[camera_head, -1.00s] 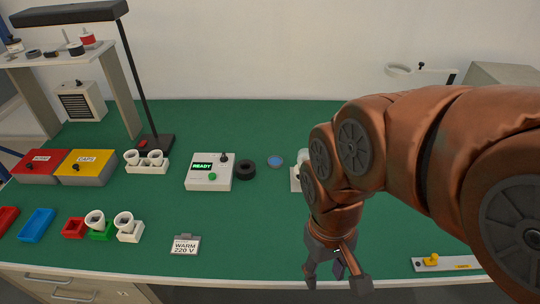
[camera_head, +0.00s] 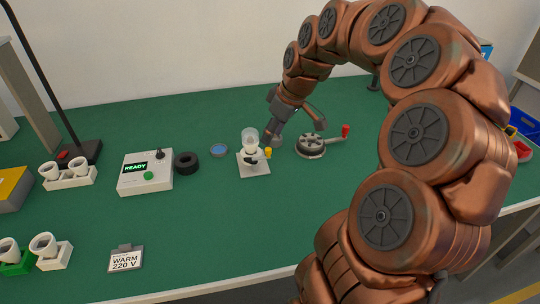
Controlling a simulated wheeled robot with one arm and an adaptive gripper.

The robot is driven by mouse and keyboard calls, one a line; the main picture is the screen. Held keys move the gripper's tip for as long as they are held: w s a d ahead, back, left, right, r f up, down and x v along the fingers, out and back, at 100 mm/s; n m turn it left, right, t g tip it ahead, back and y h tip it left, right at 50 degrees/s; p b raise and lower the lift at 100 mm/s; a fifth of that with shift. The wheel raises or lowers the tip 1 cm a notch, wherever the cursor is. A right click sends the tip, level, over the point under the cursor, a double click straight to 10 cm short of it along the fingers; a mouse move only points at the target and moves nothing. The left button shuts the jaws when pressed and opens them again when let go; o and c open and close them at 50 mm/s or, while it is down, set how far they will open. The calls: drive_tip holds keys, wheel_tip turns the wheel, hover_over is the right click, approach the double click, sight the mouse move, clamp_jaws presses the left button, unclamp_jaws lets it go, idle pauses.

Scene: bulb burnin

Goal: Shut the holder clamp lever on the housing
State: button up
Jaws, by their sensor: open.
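A white holder (camera_head: 253,168) stands on the green mat with a pale bulb-shaped housing (camera_head: 250,137) upright on it. A small lever with a yellow knob (camera_head: 267,152) sticks out at its right side. My gripper (camera_head: 294,130) is open and points down just right of and behind the housing. One finger is close to the housing and yellow knob; I cannot tell whether it touches. The other finger is spread to the right. Nothing shows between the fingers.
A round dark fixture (camera_head: 310,147) with a red-knobbed lever (camera_head: 345,131) stands just right of my gripper. A blue disc dish (camera_head: 219,150), a black ring (camera_head: 187,163) and a white box reading READY (camera_head: 146,180) are to the left.

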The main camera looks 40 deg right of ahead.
sight(268, 149)
drive_tip(key=w+f, duration=0.1)
drive_tip(key=f, duration=0.1)
drive_tip(key=w+d+f, duration=0.1)
drive_tip(key=f, duration=0.2)
drive_tip(key=w+f, duration=0.1)
drive_tip(key=f, duration=0.2)
drive_tip(key=shift+w+d+p, duration=0.15)
drive_tip(key=shift+d+p, duration=0.05)
drive_tip(key=shift+p, duration=0.2)
drive_tip(key=shift+c, duration=0.2)
clamp_jaws()
